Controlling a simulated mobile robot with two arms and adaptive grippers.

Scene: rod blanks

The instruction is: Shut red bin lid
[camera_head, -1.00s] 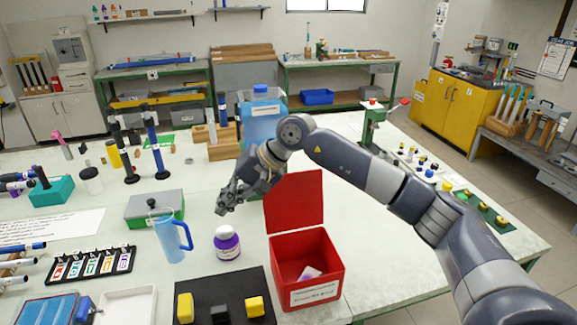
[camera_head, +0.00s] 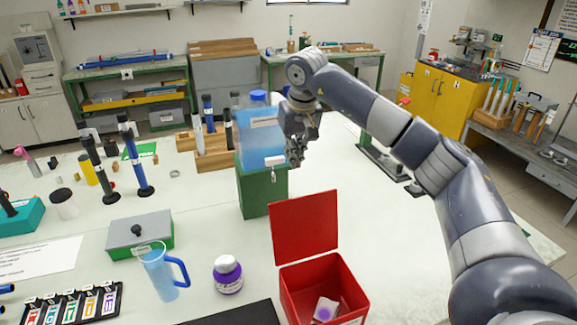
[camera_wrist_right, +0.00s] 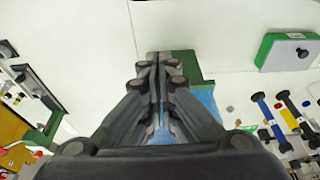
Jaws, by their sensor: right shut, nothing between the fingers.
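The red bin (camera_head: 348,282) stands open at the bottom of the head view, its front cut off by the frame edge. Its red lid (camera_head: 304,226) stands up at the bin's far side. A white packet with a purple spot (camera_head: 325,309) lies inside. My right gripper (camera_head: 294,160) is shut and empty, above and beyond the lid, apart from it, beside the blue container. In the right wrist view the closed fingers (camera_wrist_right: 158,62) point over the table; the red bin is not seen there. My left gripper is not in view.
The blue container (camera_head: 260,140) stands on a green block (camera_head: 264,194) close to my right gripper. The table right of the lid is clear.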

